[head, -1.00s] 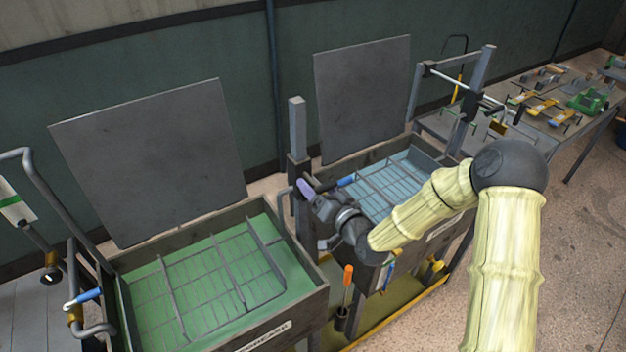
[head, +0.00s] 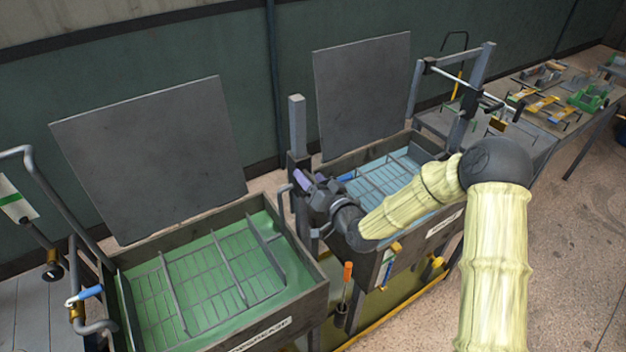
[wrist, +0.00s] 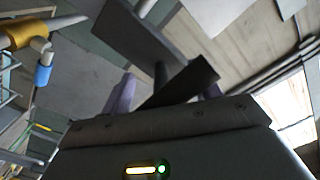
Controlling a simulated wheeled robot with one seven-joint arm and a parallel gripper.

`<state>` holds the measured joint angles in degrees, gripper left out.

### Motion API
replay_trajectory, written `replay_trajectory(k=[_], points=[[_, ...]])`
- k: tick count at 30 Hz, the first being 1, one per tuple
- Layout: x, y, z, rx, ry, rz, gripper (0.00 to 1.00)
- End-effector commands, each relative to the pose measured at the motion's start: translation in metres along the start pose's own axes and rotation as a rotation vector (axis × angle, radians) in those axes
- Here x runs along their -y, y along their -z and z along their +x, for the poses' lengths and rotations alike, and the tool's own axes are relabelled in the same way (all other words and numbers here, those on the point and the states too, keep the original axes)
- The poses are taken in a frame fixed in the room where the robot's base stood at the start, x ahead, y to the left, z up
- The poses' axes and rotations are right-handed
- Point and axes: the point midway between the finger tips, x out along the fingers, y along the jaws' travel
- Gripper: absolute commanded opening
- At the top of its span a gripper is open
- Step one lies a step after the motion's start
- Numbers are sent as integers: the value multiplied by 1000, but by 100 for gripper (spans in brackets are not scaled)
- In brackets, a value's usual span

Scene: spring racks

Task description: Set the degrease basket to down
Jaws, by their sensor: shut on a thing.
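The degrease basket (head: 217,262) is a grey wire grid with dividers, lying in the green liquid of the left tank (head: 262,333). A grey post (head: 297,122) with a dark sliding block and a bent handle (head: 283,203) stands between the two tanks. My gripper (head: 303,178) is at this post, its lilac fingertips against the block area. In the wrist view, the fingers (wrist: 168,93) are shut on a dark bar (wrist: 183,84). My wrist hides part of the post and the lower handle.
A second tank (head: 440,226) with blue liquid and a grid stands right of the post. A blue-sleeved lever (head: 90,292) is at the left tank's left end. Raised grey lids stand behind both tanks.

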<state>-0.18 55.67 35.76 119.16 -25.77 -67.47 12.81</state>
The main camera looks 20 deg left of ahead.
Motion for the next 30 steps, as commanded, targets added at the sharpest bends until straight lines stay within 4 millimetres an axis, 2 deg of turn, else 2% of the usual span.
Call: replay_trajectory(k=[11, 30], points=[[-22, -28, -2, 8, -8, -12, 21], [-81, -116, -2, 11, -10, -10, 20]])
